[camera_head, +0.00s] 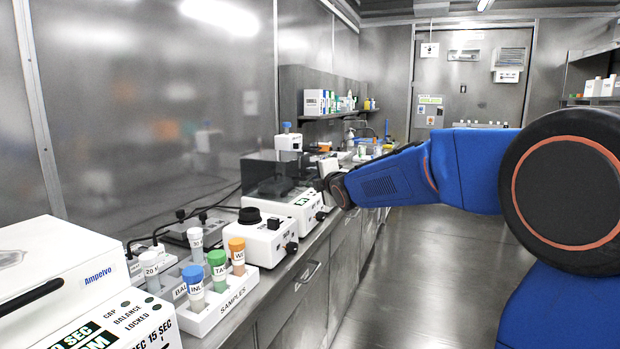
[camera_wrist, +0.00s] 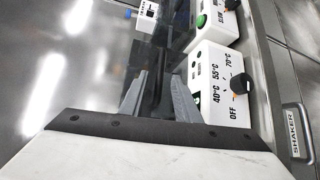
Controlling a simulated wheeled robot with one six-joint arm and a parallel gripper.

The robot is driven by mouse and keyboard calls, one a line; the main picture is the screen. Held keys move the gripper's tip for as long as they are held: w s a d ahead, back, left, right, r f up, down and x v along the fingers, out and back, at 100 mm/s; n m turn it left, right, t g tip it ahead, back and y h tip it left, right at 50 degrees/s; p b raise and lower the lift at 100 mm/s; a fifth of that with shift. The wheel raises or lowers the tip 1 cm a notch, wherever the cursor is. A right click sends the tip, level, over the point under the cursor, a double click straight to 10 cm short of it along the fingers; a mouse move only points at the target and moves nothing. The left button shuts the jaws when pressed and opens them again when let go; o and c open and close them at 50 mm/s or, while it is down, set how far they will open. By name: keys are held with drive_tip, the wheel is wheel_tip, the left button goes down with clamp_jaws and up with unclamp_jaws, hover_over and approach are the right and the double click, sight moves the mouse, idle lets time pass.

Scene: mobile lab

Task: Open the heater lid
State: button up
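The heater (camera_head: 305,207) is a white box on the left counter, beyond a white unit with a black round top. In the wrist view its front (camera_wrist: 222,84) shows a black dial (camera_wrist: 241,84) marked OFF, 40, 55 and 70°C. A dark, see-through lid (camera_head: 262,172) rises above the heater; how far it is open I cannot tell. My gripper (camera_head: 327,172) is at the heater's right side, small and partly hidden by my arm. In the wrist view my gripper (camera_wrist: 158,80) has its grey fingers apart, with a dark strip between them. Contact with the lid is unclear.
The white unit with the black top (camera_head: 262,234) stands nearer on the counter. A white sample rack (camera_head: 222,299) with capped tubes and a large white Ampelvo machine (camera_head: 70,275) are in front. The steel wall is close behind. The aisle floor (camera_head: 430,270) is clear.

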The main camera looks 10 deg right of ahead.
sight(311, 176)
drive_tip(key=shift+w+a+f, duration=0.15)
drive_tip(key=shift+w, duration=0.75)
drive_tip(key=shift+w+a+f, duration=0.1)
drive_tip(key=shift+w+a, duration=0.05)
drive_tip(key=shift+w, duration=0.75)
clamp_jaws()
